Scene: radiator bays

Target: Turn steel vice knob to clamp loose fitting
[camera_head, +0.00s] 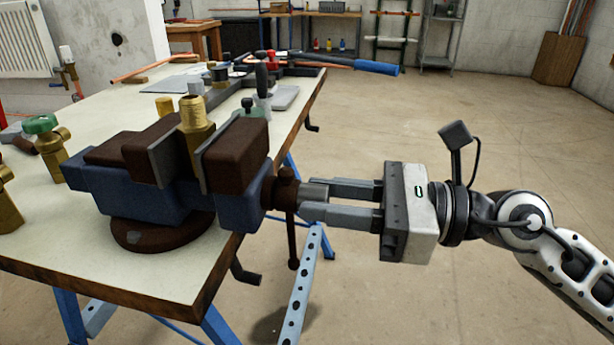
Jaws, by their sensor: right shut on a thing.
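A blue vice (135,200) with brown jaws stands on a round brown base near the table's right edge. A brass fitting (197,122) stands upright between its grey jaw plates; whether both plates touch it I cannot tell. The steel vice knob (316,191) is at the right end of the screw, beside a brown collar with a hanging bar (292,235). My right gripper (309,199) comes in level from the right and is shut on the knob, one finger on each side. My left gripper is not in view.
The pale worktable (120,270) has blue legs. A green-capped brass valve (50,148) stands left of the vice. Several tools lie at the back, among them a blue-handled one (376,67). The floor (450,130) to the right is clear.

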